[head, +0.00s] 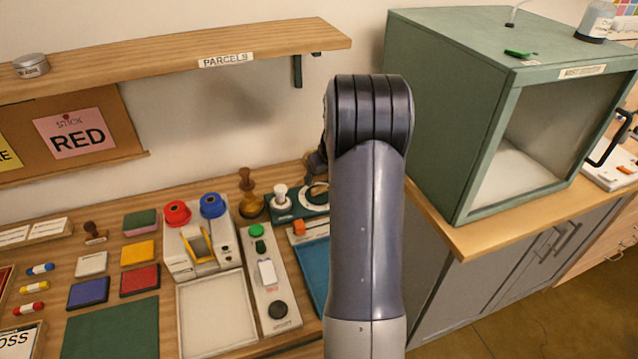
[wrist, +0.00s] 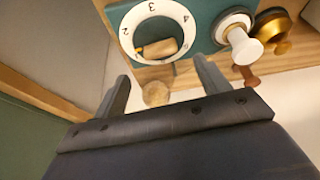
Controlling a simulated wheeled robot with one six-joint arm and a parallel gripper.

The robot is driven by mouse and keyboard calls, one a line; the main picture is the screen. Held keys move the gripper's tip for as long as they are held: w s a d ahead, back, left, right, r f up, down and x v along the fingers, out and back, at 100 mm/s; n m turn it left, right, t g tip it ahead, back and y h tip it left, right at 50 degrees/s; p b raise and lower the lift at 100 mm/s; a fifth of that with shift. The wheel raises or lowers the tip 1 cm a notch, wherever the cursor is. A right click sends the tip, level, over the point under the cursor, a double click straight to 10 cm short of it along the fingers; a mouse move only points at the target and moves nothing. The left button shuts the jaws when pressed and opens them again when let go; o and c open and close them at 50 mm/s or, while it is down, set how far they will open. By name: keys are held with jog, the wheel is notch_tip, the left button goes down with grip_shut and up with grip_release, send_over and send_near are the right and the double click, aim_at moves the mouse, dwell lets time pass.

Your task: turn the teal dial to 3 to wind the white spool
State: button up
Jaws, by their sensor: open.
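The teal dial unit (head: 289,210) stands at the back of the table, partly hidden by my arm. In the wrist view its teal base (wrist: 195,15) carries a white ring (wrist: 129,42) with the numbers 2, 3 and 4 showing. A wooden handle (wrist: 165,47) lies inside the ring, its orange tip toward the left, near the 2. The white spool (wrist: 243,47) is to the right of the ring; it also shows in the head view (head: 281,192). My gripper (wrist: 162,71) is open, its fingers short of the handle and apart from it. In the head view it is mostly hidden by my arm.
A round wooden piece (wrist: 155,94) shows between my fingers. A brass-based stamp (head: 247,193) stands left of the spool. A blue tray (head: 314,265) lies in front of the unit. A green cabinet (head: 440,120) rises to the right, and a shelf (head: 170,60) hangs above.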

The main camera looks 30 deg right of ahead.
aim_at(319, 187)
jog(key=p+x, duration=0.1)
jog(key=x, duration=0.6)
jog(key=shift+c, duration=0.5)
jog(key=c, duration=0.9)
jog(key=shift+a+m, duration=0.1)
jog(key=shift+m, duration=0.2)
